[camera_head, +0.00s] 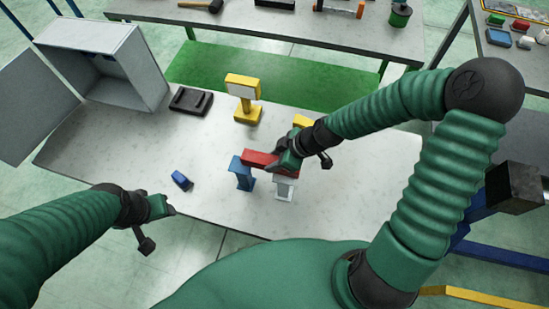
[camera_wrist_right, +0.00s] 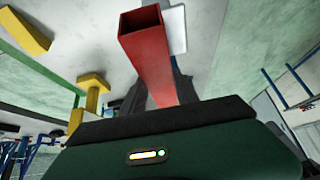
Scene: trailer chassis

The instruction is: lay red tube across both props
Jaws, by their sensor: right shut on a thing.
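The red tube (camera_head: 258,158) lies roughly level over the blue prop (camera_head: 241,174) and the white prop (camera_head: 285,188). Its left end is above the blue prop and its right part above the white one; I cannot tell whether it touches either top. My right gripper (camera_head: 287,165) is shut on the red tube near its right end. In the right wrist view the tube (camera_wrist_right: 148,55) points away with its open square end showing, and part of a white surface (camera_wrist_right: 177,30) shows behind it. My left gripper (camera_head: 168,206) hangs near the table's front-left edge, away from the props; its fingers are unclear.
A small blue object (camera_head: 181,180) lies on the table left of the props. A yellow stand (camera_head: 246,114) and a black tray (camera_head: 191,101) are behind. A grey cabinet (camera_head: 130,70) with an open door stands at the left. Another yellow piece (camera_head: 302,121) is close behind my right gripper.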

